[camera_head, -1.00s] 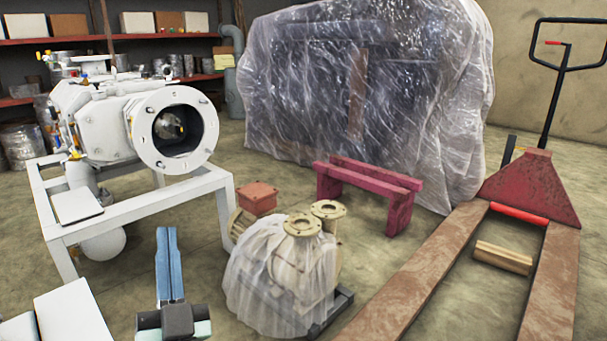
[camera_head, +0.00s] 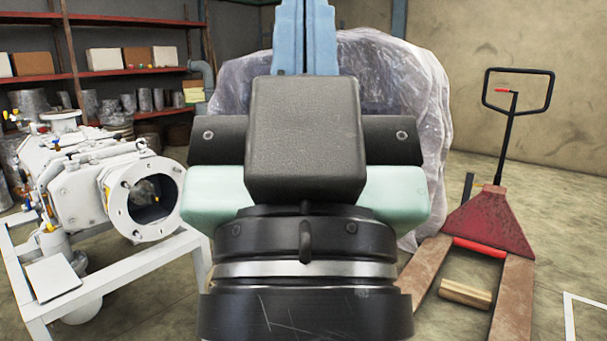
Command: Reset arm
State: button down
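My gripper (camera_head: 306,25) is raised close in front of the camera and fills the middle of the head view. Its blue fingers point up and away, side by side with no clear gap between them, so it looks shut. Nothing shows held between them, though the tips run out at the top edge. The black and mint-green gripper body hides the middle of the room behind it. The white vacuum machine (camera_head: 75,190), with a round flanged opening, stands on a white frame to the left, apart from my gripper.
A plastic-wrapped bulk (camera_head: 395,85) stands behind my gripper. A red pallet jack (camera_head: 490,225) is at the right, with a wooden block (camera_head: 466,293) between its forks. Shelves (camera_head: 125,73) with boxes and cans line the back left. Floor at the far right is mostly clear.

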notch_tip(320, 180, up, 28)
jog(key=p, duration=2.5)
jog(key=shift+a+f, duration=0.1)
